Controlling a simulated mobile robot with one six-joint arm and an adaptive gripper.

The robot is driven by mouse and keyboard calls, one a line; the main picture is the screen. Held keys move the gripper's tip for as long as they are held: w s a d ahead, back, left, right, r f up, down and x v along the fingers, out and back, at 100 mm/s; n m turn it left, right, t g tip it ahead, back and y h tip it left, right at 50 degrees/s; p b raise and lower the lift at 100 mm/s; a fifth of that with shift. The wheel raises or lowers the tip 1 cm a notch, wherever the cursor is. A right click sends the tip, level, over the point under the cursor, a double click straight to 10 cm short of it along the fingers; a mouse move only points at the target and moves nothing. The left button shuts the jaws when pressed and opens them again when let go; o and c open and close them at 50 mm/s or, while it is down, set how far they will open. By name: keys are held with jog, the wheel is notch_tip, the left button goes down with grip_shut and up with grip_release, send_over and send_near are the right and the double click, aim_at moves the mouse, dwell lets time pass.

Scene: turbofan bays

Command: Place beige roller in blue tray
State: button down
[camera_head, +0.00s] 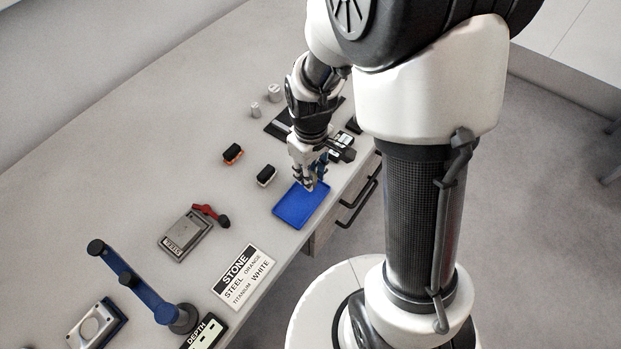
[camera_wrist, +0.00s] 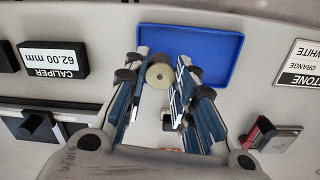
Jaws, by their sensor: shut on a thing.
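The beige roller (camera_wrist: 159,76) shows end-on between my fingers in the wrist view, with a small dark hole at its centre. My gripper (camera_wrist: 163,68) is shut on it. The blue tray (camera_wrist: 205,42) lies flat just beyond the fingertips in that view, and the roller overlaps its near edge in the picture. In the head view my gripper (camera_head: 312,184) points down at the far end of the blue tray (camera_head: 297,210). The tray looks empty where visible. The roller is hard to make out there, and its height above the tray is unclear.
A black-topped brush (camera_head: 266,175) and an orange one (camera_head: 233,154) lie left of the tray. A grey block with a red lever (camera_head: 187,231), a STONE sign (camera_head: 244,276) and a blue-armed stand (camera_head: 145,290) are nearer. A caliper display (camera_wrist: 52,60) shows in the wrist view.

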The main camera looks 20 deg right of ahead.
jog(key=shift+f+b, duration=0.3)
jog(key=shift+f, duration=1)
jog(key=shift+f, duration=0.15)
jog(key=c, duration=1.3)
grip_release()
notch_tip(320, 180, up, 12)
jog(key=p, duration=0.4)
jog(key=s+r+m+t, duration=0.1)
jog(key=s+r, duration=0.4)
jog(key=s+r+m+t, duration=0.2)
jog(key=s+r, duration=0.3)
jog(key=s+r+m+t, duration=0.1)
jog(key=s+r+m, duration=0.1)
jog(key=s+r, duration=0.3)
jog(key=shift+r+t, duration=0.3)
jog(key=shift+r, duration=0.05)
